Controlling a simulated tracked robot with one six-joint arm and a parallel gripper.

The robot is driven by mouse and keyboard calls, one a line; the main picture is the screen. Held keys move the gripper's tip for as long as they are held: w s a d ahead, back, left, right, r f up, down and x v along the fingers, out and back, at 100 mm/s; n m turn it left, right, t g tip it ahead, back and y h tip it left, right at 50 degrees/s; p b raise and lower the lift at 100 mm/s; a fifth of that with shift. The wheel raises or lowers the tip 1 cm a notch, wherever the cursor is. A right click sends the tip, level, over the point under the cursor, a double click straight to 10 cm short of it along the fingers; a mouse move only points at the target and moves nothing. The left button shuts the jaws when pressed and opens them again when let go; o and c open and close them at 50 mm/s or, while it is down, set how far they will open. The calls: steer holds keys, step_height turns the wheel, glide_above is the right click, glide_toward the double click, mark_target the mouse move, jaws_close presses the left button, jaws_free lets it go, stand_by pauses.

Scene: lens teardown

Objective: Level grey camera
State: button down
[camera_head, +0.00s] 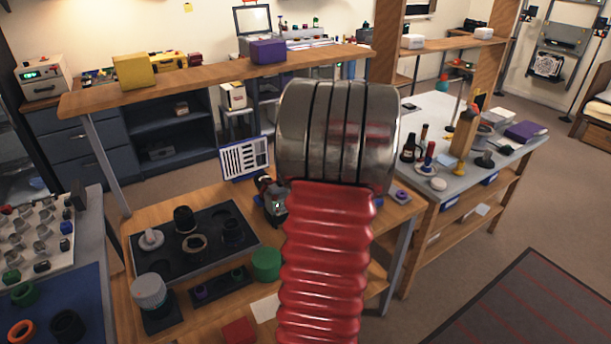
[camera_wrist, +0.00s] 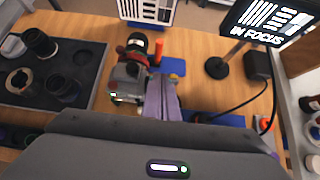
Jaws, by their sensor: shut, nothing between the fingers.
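The grey camera (camera_wrist: 128,78) is on the wooden bench in the wrist view, with a dark round part at its far end and a small green light at its near left. Its left part also shows in the head view (camera_head: 275,207), beside my red arm. I cannot tell whether it sits level. My gripper (camera_wrist: 161,84) has its pale purple fingers together and empty, just right of the camera. I cannot tell whether they touch it. In the head view my arm hides the gripper.
A striped test chart (camera_head: 245,158) stands behind the camera. A black tray (camera_head: 150,262) with lens parts lies to the left, and a green round piece (camera_head: 266,264) is nearer. In the wrist view a screen (camera_wrist: 265,22) reading "IN FOCUS" stands at right, with a cable below.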

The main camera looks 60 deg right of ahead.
steer(key=shift+w+d, duration=0.2)
steer(key=shift+r, duration=0.1)
stand_by(0.4)
step_height(320, 180, up, 10)
steer(key=s+a, duration=0.1)
steer(key=shift+s, duration=0.35)
stand_by(0.6)
